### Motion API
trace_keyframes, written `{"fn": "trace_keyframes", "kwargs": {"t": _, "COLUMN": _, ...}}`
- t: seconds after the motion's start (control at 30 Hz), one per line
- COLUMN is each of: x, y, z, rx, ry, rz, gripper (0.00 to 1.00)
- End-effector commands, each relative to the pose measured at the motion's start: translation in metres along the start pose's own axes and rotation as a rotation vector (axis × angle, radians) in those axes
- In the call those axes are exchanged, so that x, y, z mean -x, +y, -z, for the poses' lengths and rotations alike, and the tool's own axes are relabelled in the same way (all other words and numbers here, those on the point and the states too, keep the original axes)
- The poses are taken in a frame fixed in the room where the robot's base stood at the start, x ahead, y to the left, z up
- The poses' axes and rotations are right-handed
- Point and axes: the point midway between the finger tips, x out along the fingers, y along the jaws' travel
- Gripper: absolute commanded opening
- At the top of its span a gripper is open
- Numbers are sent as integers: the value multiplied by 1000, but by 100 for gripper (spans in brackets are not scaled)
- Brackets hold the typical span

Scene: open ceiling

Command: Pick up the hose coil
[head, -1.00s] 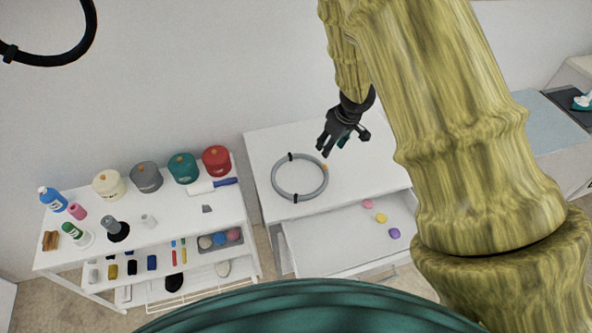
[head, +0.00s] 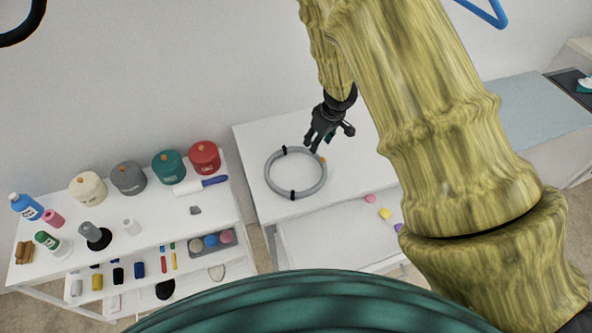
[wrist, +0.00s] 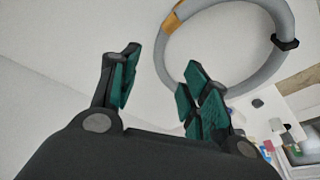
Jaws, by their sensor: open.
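The hose coil (head: 268,182) is a grey ring with black bands and an orange patch. It lies flat on the white table, on its left part. My gripper (head: 326,143) is above the table, just beyond the upper right part of the ring in the head view. In the wrist view my gripper (wrist: 160,85) is open, with green finger pads apart and nothing between them. The coil (wrist: 163,62) curves past the right-hand fingers there, which overlap its edge in the picture. I cannot tell whether they touch it.
The white table (head: 262,140) has an open drawer (head: 325,240) in front, with small pink, yellow and purple pieces. A white shelf cart (head: 215,205) on the left holds several canisters, bottles and small items. A grey-blue surface (head: 525,110) stands at right.

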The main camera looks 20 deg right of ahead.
Motion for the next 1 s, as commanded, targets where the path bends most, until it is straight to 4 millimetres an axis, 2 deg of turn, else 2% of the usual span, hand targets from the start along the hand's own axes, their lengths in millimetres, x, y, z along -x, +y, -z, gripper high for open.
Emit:
{"fn": "trace_keyframes", "kwargs": {"t": 0.1, "x": -12, "y": 1, "z": -1, "rx": -1, "ry": -1, "rz": 0, "gripper": 46}}
{"fn": "trace_keyframes", "kwargs": {"t": 0.33, "x": -22, "y": 1, "z": -2, "rx": -2, "ry": 0, "rz": -1, "gripper": 46}}
{"fn": "trace_keyframes", "kwargs": {"t": 0.67, "x": -48, "y": 2, "z": -15, "rx": -3, "ry": -3, "rz": -1, "gripper": 46}}
{"fn": "trace_keyframes", "kwargs": {"t": 1.0, "x": -71, "y": 2, "z": -15, "rx": -3, "ry": 0, "rz": -1, "gripper": 46}}
